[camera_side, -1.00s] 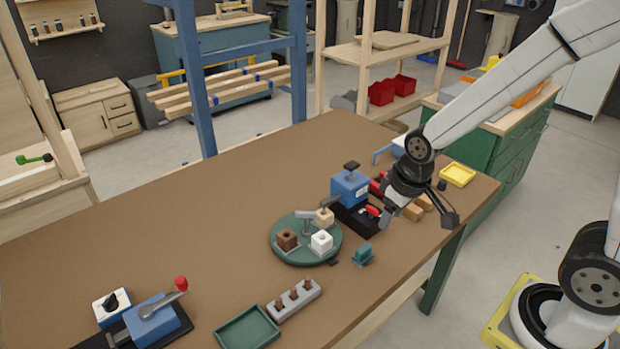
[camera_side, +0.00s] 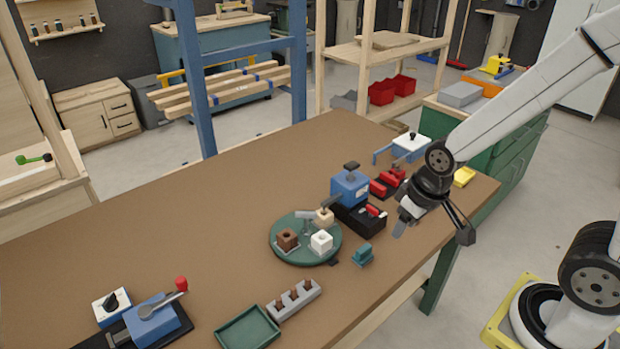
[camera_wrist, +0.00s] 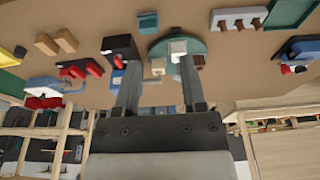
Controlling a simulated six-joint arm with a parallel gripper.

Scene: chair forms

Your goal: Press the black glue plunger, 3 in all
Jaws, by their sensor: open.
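The black glue plunger (camera_side: 351,166) is a small dark cap on top of a blue block (camera_side: 349,188), whose nozzle reaches over a round green turntable (camera_side: 292,257). The turntable carries a brown block (camera_side: 287,239), a white block (camera_side: 321,241) and a pale wood block (camera_side: 324,217). My gripper (camera_side: 432,231) is open and empty, to the right of the blue block and apart from it, above the table's right side. In the wrist view my gripper (camera_wrist: 160,63) has its fingers spread, with the turntable (camera_wrist: 155,47) beyond them; the plunger cannot be made out there.
A black base with a red switch (camera_side: 372,212) stands beside the blue block. Red clamps (camera_side: 388,181), a teal block (camera_side: 362,254), a peg rack (camera_side: 294,299), a green tray (camera_side: 247,329) and a red-knobbed lever unit (camera_side: 152,318) stand around. The table's left middle is clear.

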